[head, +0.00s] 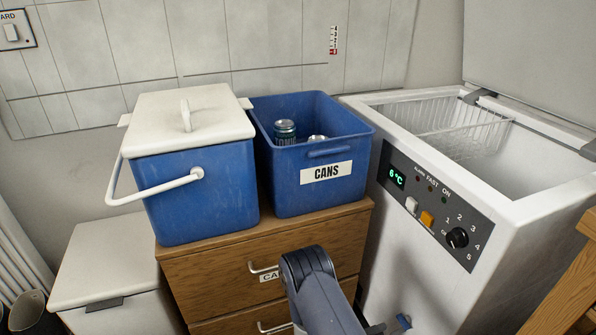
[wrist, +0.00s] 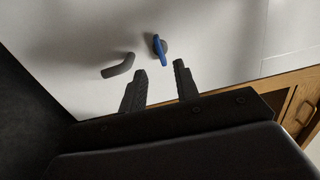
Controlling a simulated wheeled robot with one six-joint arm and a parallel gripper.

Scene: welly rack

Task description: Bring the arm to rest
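My arm rises at the bottom middle of the head view, in front of the wooden drawer unit (head: 215,275). My gripper (wrist: 160,78) shows in the wrist view with its two dark fingers apart and nothing between them. Beyond the fingertips is the white side of the chest freezer (wrist: 80,50), with a blue tap handle (wrist: 161,50) and a grey spout (wrist: 118,66) on it. The freezer (head: 420,260) stands at the right in the head view with its lid raised. The gripper's fingers are not clearly visible in the head view.
A blue bin (head: 290,190) labelled CANS, with cans inside, and a lidded blue cool box (head: 205,190) stand on the drawer unit. A white lidded bin (head: 105,265) is at lower left. A wooden edge (head: 565,290) is at far right.

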